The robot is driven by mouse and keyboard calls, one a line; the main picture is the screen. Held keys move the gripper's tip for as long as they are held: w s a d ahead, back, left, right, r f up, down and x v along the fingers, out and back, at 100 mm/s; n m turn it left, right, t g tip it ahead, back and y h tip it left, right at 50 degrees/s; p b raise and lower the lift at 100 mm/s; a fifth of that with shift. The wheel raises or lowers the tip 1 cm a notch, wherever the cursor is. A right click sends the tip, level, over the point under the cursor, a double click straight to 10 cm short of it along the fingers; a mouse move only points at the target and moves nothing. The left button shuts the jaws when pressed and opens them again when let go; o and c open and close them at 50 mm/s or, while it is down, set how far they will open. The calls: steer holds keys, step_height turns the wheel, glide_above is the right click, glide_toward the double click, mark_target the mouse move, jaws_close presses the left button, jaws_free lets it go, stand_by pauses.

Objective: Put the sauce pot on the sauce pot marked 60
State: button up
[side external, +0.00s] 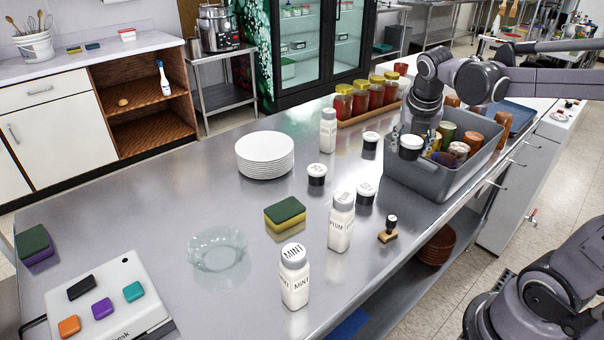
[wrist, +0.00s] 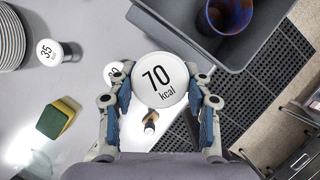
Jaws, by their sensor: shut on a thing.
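My gripper (wrist: 160,98) is shut on a sauce pot (wrist: 158,78) with a white lid marked 70 kcal. In the side view my gripper (side external: 421,140) holds this dark pot (side external: 410,150) upright in the air, overlapping the grey crate. A second pot (side external: 365,193) stands on the steel table; its lid (wrist: 112,70) is partly hidden by a finger in the wrist view, so its number is not clear. A pot marked 35 (wrist: 48,50) stands near the plates and also shows in the side view (side external: 317,176). Another pot (side external: 370,141) stands near the crate, its number unreadable.
The grey crate (side external: 425,182) holds several cups. A wooden stamp (side external: 388,236), two white shakers (side external: 341,222) (side external: 294,278), a sponge (side external: 285,217), a glass bowl (side external: 217,250) and stacked plates (side external: 264,156) stand on the table. Jars (side external: 360,98) stand behind.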

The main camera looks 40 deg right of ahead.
glide_above(367, 184)
steer(key=a, duration=0.1)
steer(key=f, duration=0.5)
steer(key=shift+s+f, duration=0.1)
steer(key=shift+s, duration=0.3)
steer(key=shift+f, duration=2)
steer(key=shift+f, duration=0.15)
steer(key=o, duration=1.2)
steer(key=shift+c, duration=0.2)
